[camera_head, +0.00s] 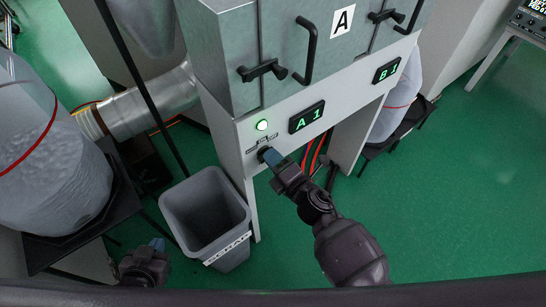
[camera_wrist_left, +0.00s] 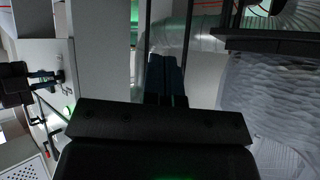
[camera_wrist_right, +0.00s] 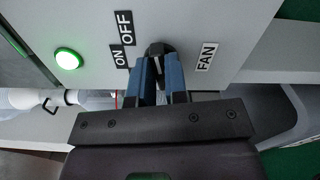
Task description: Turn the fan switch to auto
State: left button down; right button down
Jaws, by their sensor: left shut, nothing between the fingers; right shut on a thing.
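The fan switch is a black knob (camera_wrist_right: 158,47) on the light grey front panel, with a FAN label (camera_wrist_right: 207,57) at its right in the right wrist view. An OFF label (camera_wrist_right: 125,27) and an ON label (camera_wrist_right: 118,57) are at its left. No AUTO label is readable; my fingers cover part of the panel. My right gripper (camera_head: 270,156) is shut on the knob, and its blue fingers (camera_wrist_right: 160,75) sit on both sides of it. My left gripper (camera_head: 156,244) is shut and empty, low at the left; its fingers (camera_wrist_left: 165,75) also show in the left wrist view.
A lit green lamp (camera_head: 262,125) and an A1 display (camera_head: 306,117) are on the panel near the knob. A grey bin (camera_head: 225,262) stands on the floor between my grippers. Wrapped bulk bag (camera_head: 60,190) stands at the left. Green floor is free at the right.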

jog(key=shift+f+m+p, duration=0.15)
jog(key=shift+m+p, duration=0.75)
jog(key=shift+m, duration=1.95)
jog(key=shift+f+m+p, duration=0.1)
jog(key=shift+m+p, duration=0.75)
jog(key=shift+m, duration=2)
jog(key=c, duration=1.1)
grip_release()
jog(key=shift+c, duration=0.2)
jog(key=shift+s, duration=0.15)
jog(key=v, duration=1)
jog(key=shift+s+d+p, duration=0.2)
jog(key=shift+s+p, duration=0.05)
jog(key=shift+p, duration=0.05)
